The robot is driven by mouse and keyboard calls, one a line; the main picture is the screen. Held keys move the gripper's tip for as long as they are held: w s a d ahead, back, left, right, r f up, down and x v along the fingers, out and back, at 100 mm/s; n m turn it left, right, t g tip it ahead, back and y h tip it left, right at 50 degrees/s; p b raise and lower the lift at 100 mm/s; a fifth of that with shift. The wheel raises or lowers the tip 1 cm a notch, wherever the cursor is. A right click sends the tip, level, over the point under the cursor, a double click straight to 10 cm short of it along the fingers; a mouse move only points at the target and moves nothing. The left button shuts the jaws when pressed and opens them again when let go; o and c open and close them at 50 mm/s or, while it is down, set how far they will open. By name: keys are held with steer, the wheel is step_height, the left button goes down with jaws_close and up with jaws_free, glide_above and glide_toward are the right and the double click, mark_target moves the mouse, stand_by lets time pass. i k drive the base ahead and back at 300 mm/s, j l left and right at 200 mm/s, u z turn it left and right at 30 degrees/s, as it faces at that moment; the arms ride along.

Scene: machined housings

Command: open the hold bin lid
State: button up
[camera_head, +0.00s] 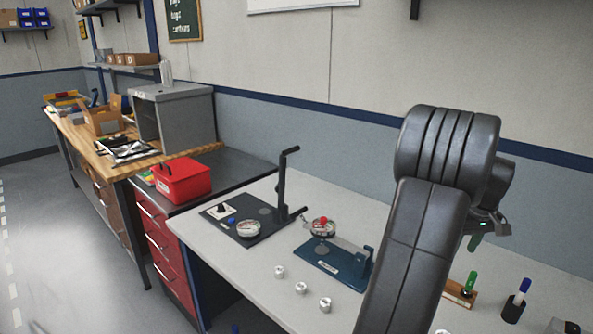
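A red bin (181,183) with a pale label on its front stands on the dark top of the cabinet left of the grey bench. I take it to be the hold bin. Its red top (180,167) looks flat and closed, with a small dark part on it. My gripper (482,238) is at the right, mostly hidden behind my dark arm, far from the bin. Its fingers are too covered to show whether they are open or shut.
The grey bench holds a black fixture (247,222) with an upright lever, a blue fixture (333,262) and several small metal parts (301,288). A pen cup (513,308) stands at the right. A grey open box (174,115) stands behind the bin.

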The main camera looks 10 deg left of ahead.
mark_target(179, 169)
steer(key=u, duration=1.3)
